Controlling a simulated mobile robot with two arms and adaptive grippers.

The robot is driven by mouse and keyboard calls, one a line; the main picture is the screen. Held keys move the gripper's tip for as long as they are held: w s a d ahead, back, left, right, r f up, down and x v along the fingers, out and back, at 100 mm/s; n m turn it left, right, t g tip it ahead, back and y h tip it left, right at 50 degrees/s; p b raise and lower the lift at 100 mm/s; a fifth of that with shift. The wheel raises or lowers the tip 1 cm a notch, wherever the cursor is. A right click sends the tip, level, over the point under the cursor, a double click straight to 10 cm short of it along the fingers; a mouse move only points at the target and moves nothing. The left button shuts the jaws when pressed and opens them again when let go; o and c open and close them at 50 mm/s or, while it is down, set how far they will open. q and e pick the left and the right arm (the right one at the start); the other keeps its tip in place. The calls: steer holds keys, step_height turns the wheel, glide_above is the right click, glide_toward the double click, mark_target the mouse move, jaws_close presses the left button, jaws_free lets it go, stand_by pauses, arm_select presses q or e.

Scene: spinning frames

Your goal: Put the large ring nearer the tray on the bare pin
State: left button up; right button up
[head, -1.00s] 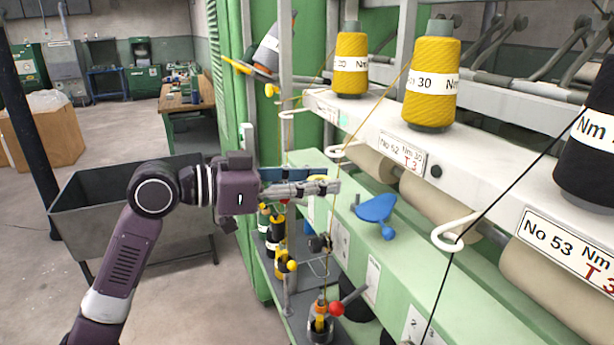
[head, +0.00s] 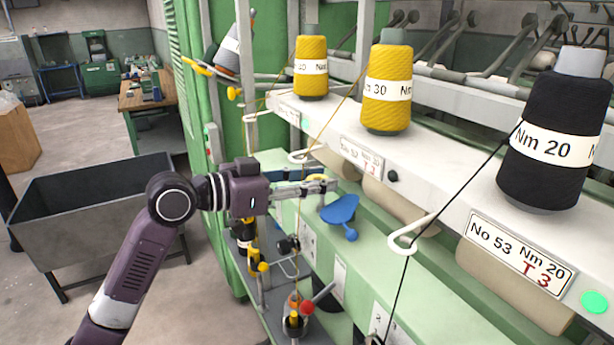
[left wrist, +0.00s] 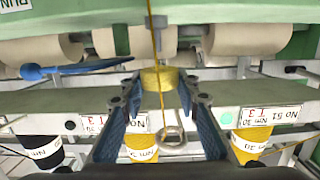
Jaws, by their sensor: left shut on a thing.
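My left gripper (head: 318,186) reaches in from the left, over the pale green ledge of the machine. It is shut on a yellow ring (left wrist: 157,80), which shows between the fingertips in the left wrist view. The ring is held clear in the air, in front of the white rail. In the head view the fingers largely hide it. I cannot make out the bare pin or a second large ring for certain. Nothing is clearly a tray; blue surfaces near the fingers are partly hidden. My right gripper is not in view.
A blue paddle-shaped part (head: 341,210) sits on the ledge just right of the fingertips. Yellow threads run down close to the gripper. Yellow cones (head: 387,90) and a black cone (head: 545,150) stand on the white rail. A grey bin (head: 95,205) stands left; the floor beside it is clear.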

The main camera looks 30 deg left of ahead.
mark_target(322, 196)
arm_select(q)
steer(key=shift+w+d+r, duration=0.1)
steer(key=shift+w+d, duration=0.3)
steer(key=shift+w, duration=0.15)
steer(key=shift+f+b, duration=1.45)
steer(key=shift+f, duration=0.6)
steer(key=shift+s, duration=0.1)
steer(key=o, duration=0.9)
steer(key=shift+o, duration=0.3)
steer(key=shift+a, duration=0.1)
steer(key=v, duration=1.2)
